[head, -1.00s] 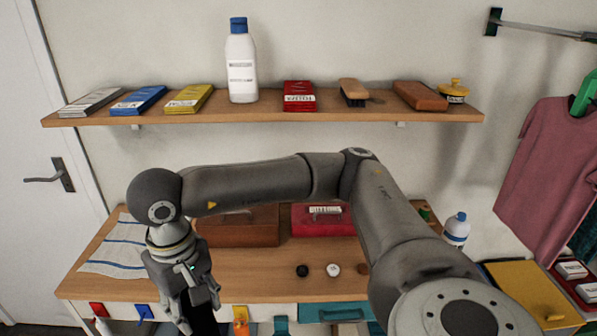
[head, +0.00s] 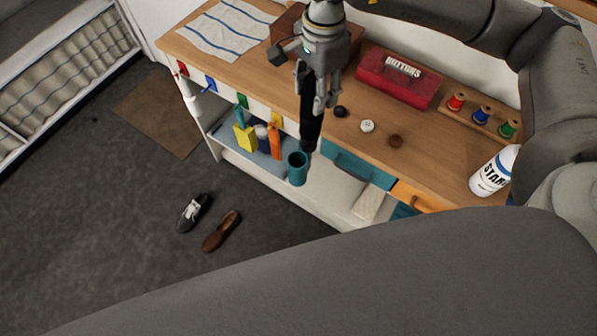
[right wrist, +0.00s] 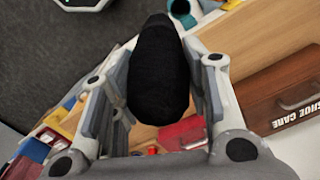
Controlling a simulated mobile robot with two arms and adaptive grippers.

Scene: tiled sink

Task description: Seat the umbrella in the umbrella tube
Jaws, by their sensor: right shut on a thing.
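The umbrella (head: 311,122) is black and folded. My right gripper (head: 320,100) is shut on its upper part and holds it nearly upright in front of the table edge. In the right wrist view the dark umbrella (right wrist: 158,75) lies between the fingers (right wrist: 155,100) and points away. The umbrella tube (head: 298,170) is a teal, open-topped cylinder below the table front. The umbrella's lower end appears just above and right of its rim; the depth between them is hard to tell. Part of the teal tube (right wrist: 183,10) shows beyond the umbrella tip. My left gripper is out of view.
The wooden table (head: 380,155) carries a red buttons box (head: 397,80), several thread spools, loose buttons and a white starch bottle (head: 492,172). Two shoes (head: 208,222) lie on open floor.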

